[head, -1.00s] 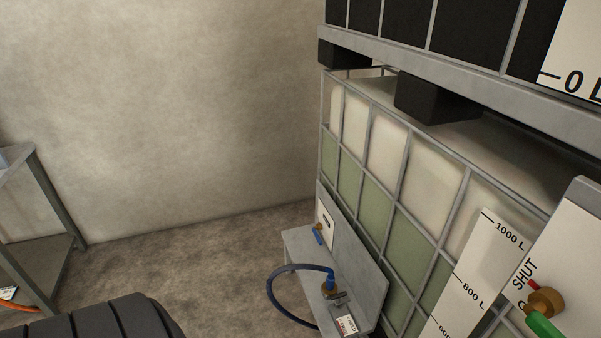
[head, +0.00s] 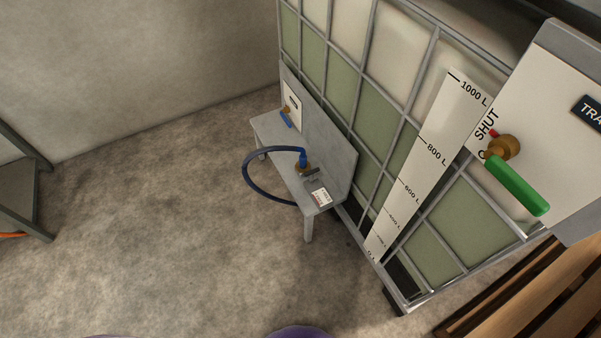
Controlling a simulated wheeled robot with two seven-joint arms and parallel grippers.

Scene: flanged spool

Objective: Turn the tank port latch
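A low grey bench (head: 270,130) with a back plate stands against the caged tank (head: 372,100) in the head view. Neither gripper is in view.
A white panel (head: 560,110) at the right carries a brass valve with a green handle (head: 518,185), pointing down-right, away from "SHUT". A level scale (head: 425,160) runs down the tank. Wooden slats (head: 520,290) lie lower right. A grey rack (head: 20,180) stands left. Open floor (head: 160,240) lies between.

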